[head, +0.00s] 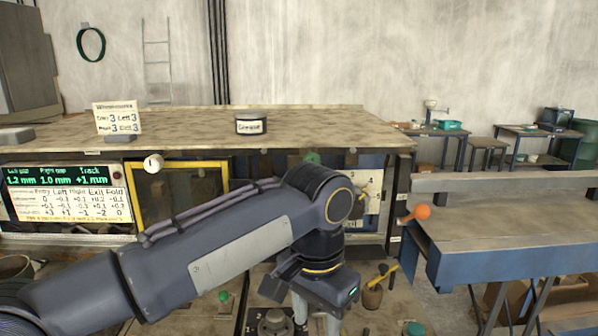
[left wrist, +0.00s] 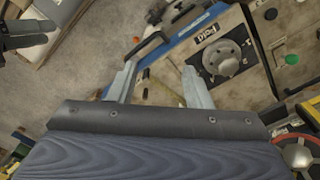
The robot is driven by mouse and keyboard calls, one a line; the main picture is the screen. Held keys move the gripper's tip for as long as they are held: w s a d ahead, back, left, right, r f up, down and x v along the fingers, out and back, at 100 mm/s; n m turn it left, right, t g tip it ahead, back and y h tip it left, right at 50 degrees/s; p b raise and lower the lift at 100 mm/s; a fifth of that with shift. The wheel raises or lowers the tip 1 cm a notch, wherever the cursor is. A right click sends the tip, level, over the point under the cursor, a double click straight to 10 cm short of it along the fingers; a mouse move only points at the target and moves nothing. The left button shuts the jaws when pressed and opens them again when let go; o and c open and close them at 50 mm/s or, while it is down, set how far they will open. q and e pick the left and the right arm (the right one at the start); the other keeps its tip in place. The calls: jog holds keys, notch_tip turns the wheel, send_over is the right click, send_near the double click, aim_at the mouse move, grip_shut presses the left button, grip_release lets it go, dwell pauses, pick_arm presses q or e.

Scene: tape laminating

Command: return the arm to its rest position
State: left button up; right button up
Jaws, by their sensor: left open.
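My left arm (head: 215,245) comes in from the left in the head view and reaches across the middle, bending down at its wrist. My left gripper (head: 316,316) points down at the bottom of the picture, its lower end partly cut off. In the left wrist view the left gripper (left wrist: 160,84) has its two pale fingers apart, with nothing held between them. A round metal knob on a dark plate labelled Fold (left wrist: 228,58) lies beyond the right finger. My right gripper cannot be made out in the head view.
A green readout panel (head: 62,176) is at left. A blue-edged table (head: 510,250) with an orange ball knob (head: 422,212) stands at right.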

pick_arm(q)
jog(key=s+a+f+n+t+h, duration=0.1)
jog(key=s+a+f+n, duration=0.1)
jog(key=a, duration=0.6)
jog(key=s+a+f+n+h, duration=0.1)
jog(key=s+a+f+n, duration=0.1)
jog(key=a, duration=0.6)
jog(key=s+a+f+n+t+h, duration=0.1)
jog(key=s+a+f+n+t, duration=0.3)
jog(key=s+f, duration=0.6)
jog(key=a+n, duration=0.2)
jog(key=a, duration=0.1)
jog(key=shift+s+a+f, duration=0.15)
jog(key=shift+s+f, duration=0.05)
pick_arm(e)
jog(key=shift+w+f, duration=0.15)
jog(key=shift+w, duration=0.05)
